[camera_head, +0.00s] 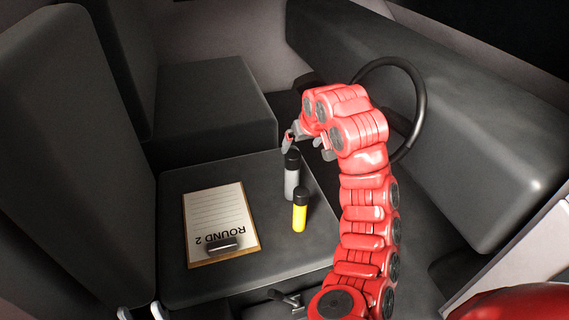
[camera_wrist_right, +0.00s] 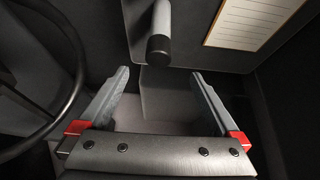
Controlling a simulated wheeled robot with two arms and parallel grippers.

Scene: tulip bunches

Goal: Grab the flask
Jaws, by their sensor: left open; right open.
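The flask, a grey cylinder with a black cap (camera_head: 292,180), stands upright on the dark seat (camera_head: 175,285), behind a shorter yellow black-capped cylinder (camera_head: 300,216). My right gripper (camera_head: 307,146) is open and empty, near and a little above the flask's cap, with one finger close to it in the picture. In the right wrist view the flask (camera_wrist_right: 160,20) is beyond the fingertips, between the two finger lines, cap towards the open right gripper (camera_wrist_right: 160,75). My left gripper (camera_head: 142,312) shows only as two separate fingertips at the bottom edge, open and empty, far from the flask.
A clipboard with a sheet marked "ROUND 2" (camera_head: 218,222) lies on the seat left of the flask. A black steering wheel (camera_head: 418,110) is close behind my right arm. Seat backs (camera_head: 55,150) rise at left. A dark lever (camera_head: 288,299) is at the seat's front.

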